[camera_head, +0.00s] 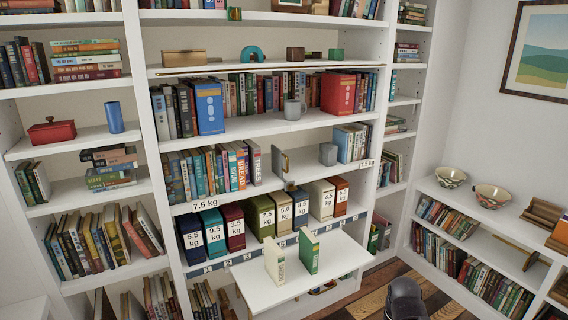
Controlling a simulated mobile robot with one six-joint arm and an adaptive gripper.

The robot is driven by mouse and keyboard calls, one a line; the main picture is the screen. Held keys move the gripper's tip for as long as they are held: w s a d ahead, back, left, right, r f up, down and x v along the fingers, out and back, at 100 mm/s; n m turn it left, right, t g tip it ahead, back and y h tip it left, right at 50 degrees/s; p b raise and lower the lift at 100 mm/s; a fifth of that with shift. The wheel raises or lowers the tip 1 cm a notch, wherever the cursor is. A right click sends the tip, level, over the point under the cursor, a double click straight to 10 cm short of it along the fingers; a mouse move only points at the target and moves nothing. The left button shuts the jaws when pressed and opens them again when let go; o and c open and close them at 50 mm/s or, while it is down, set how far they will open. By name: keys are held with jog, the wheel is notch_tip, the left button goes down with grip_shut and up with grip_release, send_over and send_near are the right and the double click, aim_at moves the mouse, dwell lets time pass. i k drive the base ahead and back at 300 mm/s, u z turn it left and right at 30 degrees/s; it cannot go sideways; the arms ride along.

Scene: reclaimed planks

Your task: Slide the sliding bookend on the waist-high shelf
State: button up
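An upright panel (280,162), grey-brown and shaped like a bookend, stands on a middle shelf (262,187) of the central bookcase. It is a little to the right of a row of books (215,168), with a narrow gap between. A small brown piece (291,186) shows at the shelf's front edge just below it. A grey cube (328,154) stands to its right, beside more books (352,141). My gripper's fingers do not show. A dark rounded shape at the bottom right may be part of my arm.
Below are several weight-labelled boxes (233,225). A white pull-out board (318,277) juts forward with a cream book (274,262) and a green book (309,250) upright. At right, a low bookcase (484,216) holds bowls. Some wooden floor (376,291) is free.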

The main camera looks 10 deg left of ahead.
aim_at(278, 155)
jog(key=u, duration=0.25)
jog(key=i, duration=0.85)
jog(key=u, duration=0.45)
